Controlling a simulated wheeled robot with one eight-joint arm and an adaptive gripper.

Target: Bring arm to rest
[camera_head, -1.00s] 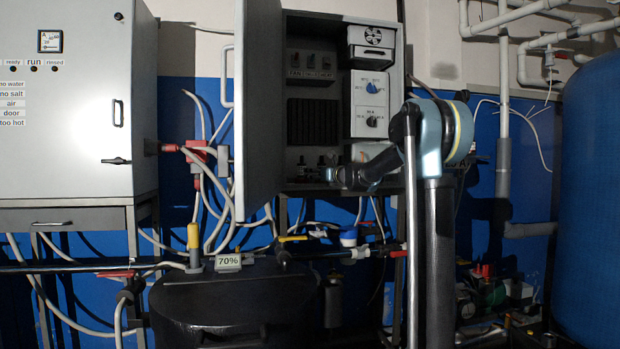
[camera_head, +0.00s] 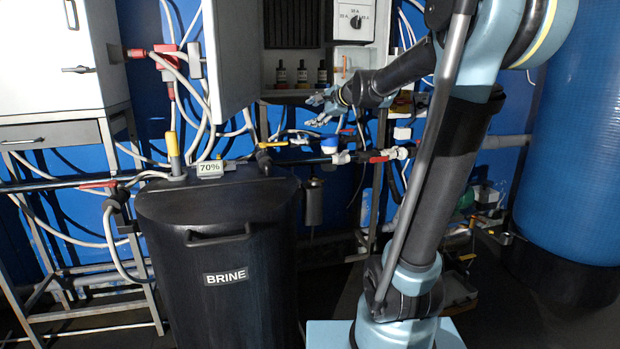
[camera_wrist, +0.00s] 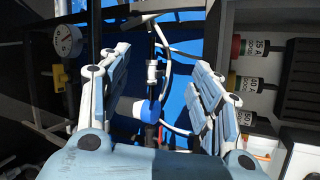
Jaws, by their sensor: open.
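My gripper (camera_head: 320,108) is in front of the lower part of the open control cabinet (camera_head: 383,20), above the pipe line with the blue-handled valve. In the wrist view my gripper (camera_wrist: 160,100) has its two fingers spread wide apart, with nothing held between them. My arm stands at the right of the head view, bent over to the left, and its forearm hides part of the cabinet's lower right side.
The black brine tank (camera_head: 225,250) stands left of my arm. The cabinet's open door (camera_head: 228,55) juts forward. Several fuses (camera_head: 302,72) sit near my gripper. A pressure gauge (camera_wrist: 68,42) is left in the wrist view. A large blue tank (camera_head: 570,150) stands at the right.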

